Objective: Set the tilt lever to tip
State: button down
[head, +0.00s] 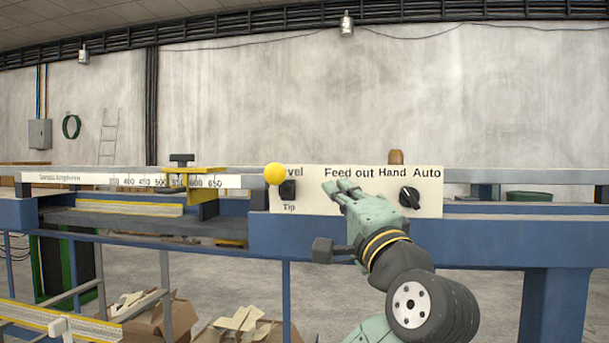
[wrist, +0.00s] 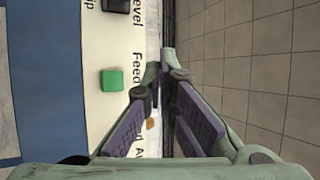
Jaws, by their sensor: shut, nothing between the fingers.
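The tilt lever (head: 275,174) has a yellow ball knob and a black base (head: 288,190) on the left end of the white control panel (head: 312,202). The ball is up at the "Level" label and covers its first letters; the "Tip" label is below the base. In the wrist view, only part of the black base (wrist: 116,5) shows at the top edge, and the ball is out of view. My gripper (head: 332,188) is shut and empty in front of the panel, to the right of the lever and apart from it. It also shows in the wrist view (wrist: 166,66).
A green button (wrist: 112,80) under "Feed out" is hidden behind my gripper in the head view. A black rotary knob (head: 409,197) is at the panel's right, under "Hand" and "Auto". A yellow clamp (head: 194,181) sits on the scale rail to the left.

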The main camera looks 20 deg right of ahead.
aim_at(280, 178)
jog(key=a+p+x, duration=0.1)
jog(key=p+x, duration=0.3)
jog(key=x, duration=0.6)
jog(key=a, duration=0.1)
jog(key=a+f+p, duration=0.1)
jog(key=shift+s+a+f, duration=0.2)
jog(key=shift+s+a, duration=0.05)
jog(key=shift+a, duration=0.15)
jog(key=shift+f, duration=0.1)
jog(key=shift+a+f+n+b, duration=0.1)
jog(key=shift+f+n+b, duration=0.15)
jog(key=shift+b, duration=0.45)
